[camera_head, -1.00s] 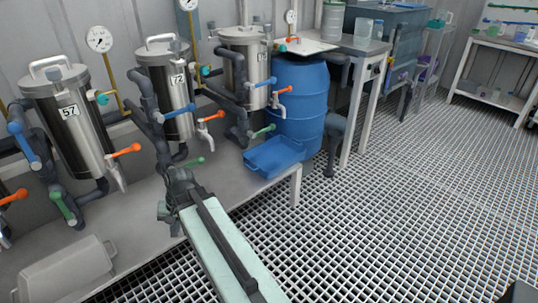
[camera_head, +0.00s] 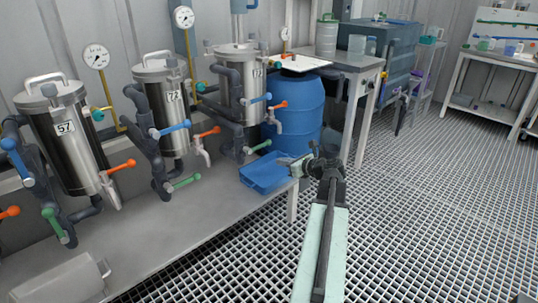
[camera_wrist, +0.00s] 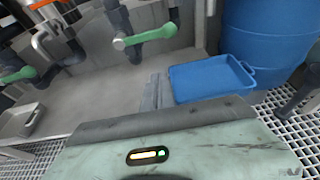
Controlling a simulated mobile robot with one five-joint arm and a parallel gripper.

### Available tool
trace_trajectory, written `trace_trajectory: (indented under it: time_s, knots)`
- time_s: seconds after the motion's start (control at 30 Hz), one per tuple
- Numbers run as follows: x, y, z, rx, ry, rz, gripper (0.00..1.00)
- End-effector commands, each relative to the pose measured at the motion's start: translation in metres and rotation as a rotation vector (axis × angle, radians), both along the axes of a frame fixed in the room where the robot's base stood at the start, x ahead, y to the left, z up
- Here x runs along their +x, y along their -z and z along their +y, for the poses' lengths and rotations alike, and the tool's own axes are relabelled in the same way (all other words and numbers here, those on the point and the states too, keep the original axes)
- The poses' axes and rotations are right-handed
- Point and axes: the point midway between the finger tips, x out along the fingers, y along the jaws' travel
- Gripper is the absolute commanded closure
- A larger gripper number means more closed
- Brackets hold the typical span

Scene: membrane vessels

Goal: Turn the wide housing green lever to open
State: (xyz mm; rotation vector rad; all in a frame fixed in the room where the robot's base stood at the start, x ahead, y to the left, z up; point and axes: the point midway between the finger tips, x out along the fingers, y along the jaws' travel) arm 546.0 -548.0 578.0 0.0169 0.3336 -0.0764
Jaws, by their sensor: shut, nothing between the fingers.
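The wide housing (camera_head: 235,90) looks to be the steel vessel farthest right in the head view, its number hard to read. Its green lever (camera_head: 260,146) sticks out low on the dark pipe, pointing right and slightly up. In the wrist view, a green lever (camera_wrist: 145,37), apparently the same one, lies above and ahead of the fingers. My gripper (camera_head: 292,161) is at the right end of the blue tray in the head view, right of and below the lever and apart from it. In the wrist view its fingers (camera_wrist: 154,88) are together and empty.
A blue tray (camera_head: 248,182) sits on the bench end, close to my gripper. A blue barrel (camera_head: 298,105) stands behind it. Housings 72 (camera_head: 176,128) and 57 (camera_head: 78,150) have their own green levers. The grating floor (camera_head: 430,200) is open to the right.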

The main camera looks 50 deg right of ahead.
Motion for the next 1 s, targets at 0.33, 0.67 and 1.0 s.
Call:
trace_trajectory:
  time_s: [0.33,0.67,1.0]
  knots:
    - [0.063,0.026,-0.004,-0.003,-0.006,0.003,1.0]
    - [0.093,-0.001,-0.005,-0.002,-0.005,0.002,1.0]
    - [0.093,-0.007,-0.004,-0.003,-0.006,0.003,1.0]
